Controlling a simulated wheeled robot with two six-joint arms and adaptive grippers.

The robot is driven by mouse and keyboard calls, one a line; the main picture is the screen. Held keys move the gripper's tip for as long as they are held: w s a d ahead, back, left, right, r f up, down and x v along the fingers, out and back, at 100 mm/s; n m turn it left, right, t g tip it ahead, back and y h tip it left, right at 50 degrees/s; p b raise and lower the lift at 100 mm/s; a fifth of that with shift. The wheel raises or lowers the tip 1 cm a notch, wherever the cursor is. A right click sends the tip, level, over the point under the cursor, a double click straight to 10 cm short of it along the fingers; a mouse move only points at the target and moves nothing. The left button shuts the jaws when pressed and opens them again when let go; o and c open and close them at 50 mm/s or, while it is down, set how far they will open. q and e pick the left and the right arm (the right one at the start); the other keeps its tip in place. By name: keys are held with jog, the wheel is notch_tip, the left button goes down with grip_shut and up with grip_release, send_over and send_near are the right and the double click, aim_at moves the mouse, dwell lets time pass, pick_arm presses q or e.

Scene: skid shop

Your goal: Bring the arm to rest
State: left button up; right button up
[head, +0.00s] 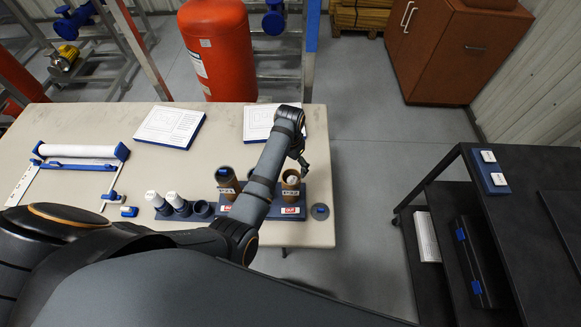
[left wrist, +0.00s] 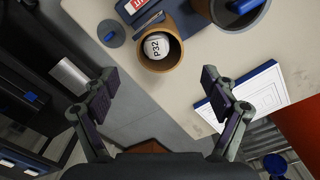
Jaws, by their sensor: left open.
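My left gripper (head: 303,163) is open and empty, just above and behind a brown cup (head: 290,194) at the right end of a blue rack (head: 262,209). In the left wrist view its two fingers (left wrist: 165,88) are spread wide. The cup (left wrist: 176,62) stands ahead of them, apart from both. A white-topped item marked P32 (left wrist: 157,45) sits inside that cup. A second brown cup (head: 226,178) stands at the rack's left side, partly hidden by my arm. My right gripper is not in view.
On the beige table (head: 80,118) are white-capped bottles (head: 174,199), a paper roll holder (head: 80,151), two printed boards (head: 170,126) and a small grey disc (head: 320,211). A dark cart (head: 540,190) stands to the right across clear floor. A red tank (head: 220,55) stands behind.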

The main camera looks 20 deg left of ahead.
pick_arm(q)
jog(key=shift+r, duration=0.9)
